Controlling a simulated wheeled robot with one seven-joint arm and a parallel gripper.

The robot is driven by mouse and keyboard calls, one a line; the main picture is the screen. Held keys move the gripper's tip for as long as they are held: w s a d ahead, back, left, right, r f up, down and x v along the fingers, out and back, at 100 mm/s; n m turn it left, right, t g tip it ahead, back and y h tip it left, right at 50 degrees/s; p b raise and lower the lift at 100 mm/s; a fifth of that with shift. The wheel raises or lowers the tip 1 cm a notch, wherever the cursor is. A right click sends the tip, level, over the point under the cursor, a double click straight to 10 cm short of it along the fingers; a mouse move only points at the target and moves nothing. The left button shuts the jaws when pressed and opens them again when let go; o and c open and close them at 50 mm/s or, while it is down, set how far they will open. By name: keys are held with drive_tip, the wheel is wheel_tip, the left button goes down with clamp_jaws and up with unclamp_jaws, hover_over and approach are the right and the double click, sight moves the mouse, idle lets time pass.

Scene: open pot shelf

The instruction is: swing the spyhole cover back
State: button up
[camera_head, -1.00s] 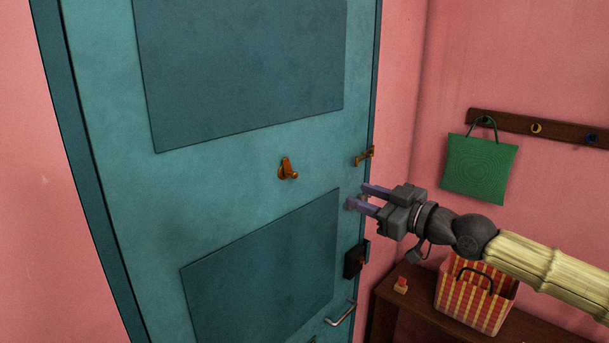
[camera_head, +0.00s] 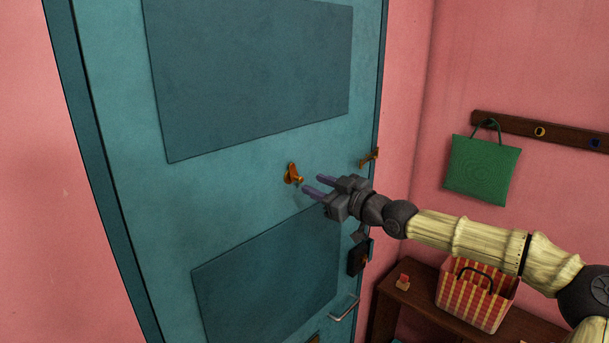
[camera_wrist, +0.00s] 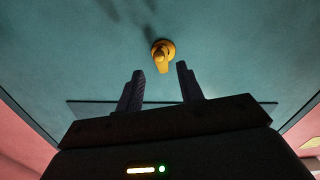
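The spyhole cover (camera_head: 291,174) is a small brass-orange flap with a knob, mounted on the teal door (camera_head: 250,150) between its upper and lower panels. In the wrist view the spyhole cover (camera_wrist: 161,55) lies ahead, between and beyond the fingertips. My gripper (camera_head: 312,186) is just right of the cover and a little below it in the head view, with its fingers pointing toward it. The fingers are apart and nothing is between them; my gripper (camera_wrist: 160,82) also looks open in the wrist view. I see no contact with the cover.
A brass latch (camera_head: 369,157), a dark lock box (camera_head: 358,257) and a metal handle (camera_head: 343,309) sit along the door's right edge. A green bag (camera_head: 482,169) hangs from a rail (camera_head: 510,126).

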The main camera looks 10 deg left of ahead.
sight(302, 179)
drive_tip(key=p+x, duration=0.1)
drive_tip(key=x, duration=0.3)
drive_tip(key=shift+d+r, duration=0.1)
drive_tip(key=shift+w+a+p, duration=0.25)
drive_tip(key=shift+a+p, duration=0.05)
drive_tip(key=shift+a, duration=0.2)
